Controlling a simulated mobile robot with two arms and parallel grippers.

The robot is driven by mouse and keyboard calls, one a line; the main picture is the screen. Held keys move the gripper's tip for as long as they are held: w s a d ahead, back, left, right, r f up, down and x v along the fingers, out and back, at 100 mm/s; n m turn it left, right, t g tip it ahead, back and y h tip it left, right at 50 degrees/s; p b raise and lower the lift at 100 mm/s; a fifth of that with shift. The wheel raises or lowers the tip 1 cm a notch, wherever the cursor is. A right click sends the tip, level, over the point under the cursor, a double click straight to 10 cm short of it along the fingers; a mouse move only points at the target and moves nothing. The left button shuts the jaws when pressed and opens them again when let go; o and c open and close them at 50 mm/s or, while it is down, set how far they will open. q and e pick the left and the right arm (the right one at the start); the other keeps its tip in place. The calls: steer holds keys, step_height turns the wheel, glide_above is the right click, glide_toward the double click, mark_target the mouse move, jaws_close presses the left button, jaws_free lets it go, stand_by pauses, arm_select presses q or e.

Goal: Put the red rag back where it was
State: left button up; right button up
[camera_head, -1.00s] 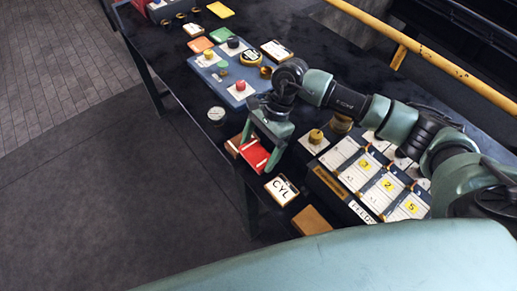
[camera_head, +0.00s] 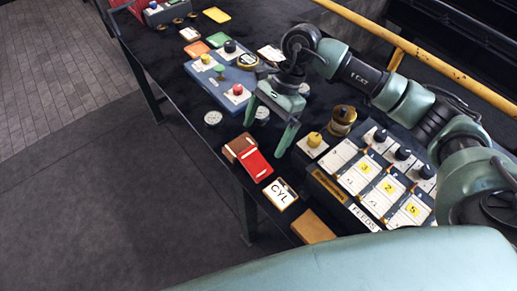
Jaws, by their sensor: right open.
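The red rag (camera_head: 255,163), a folded red piece with pale stripes, lies near the front edge of the dark table, against a brown block (camera_head: 239,146). My right gripper (camera_head: 264,139) is open and empty. Its two green fingers point down, just behind and to the right of the rag, and appear apart from it. My left gripper is not in view.
A white CYL card (camera_head: 280,194) and a tan block (camera_head: 312,226) lie nearer along the front edge. A FEEDS board (camera_head: 352,206) with numbered cards stands at right. A blue board (camera_head: 207,81) with buttons and a gauge (camera_head: 213,118) are farther back.

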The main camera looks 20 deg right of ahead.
steer(key=shift+b+v, duration=0.4)
steer(key=shift+v, duration=1.95)
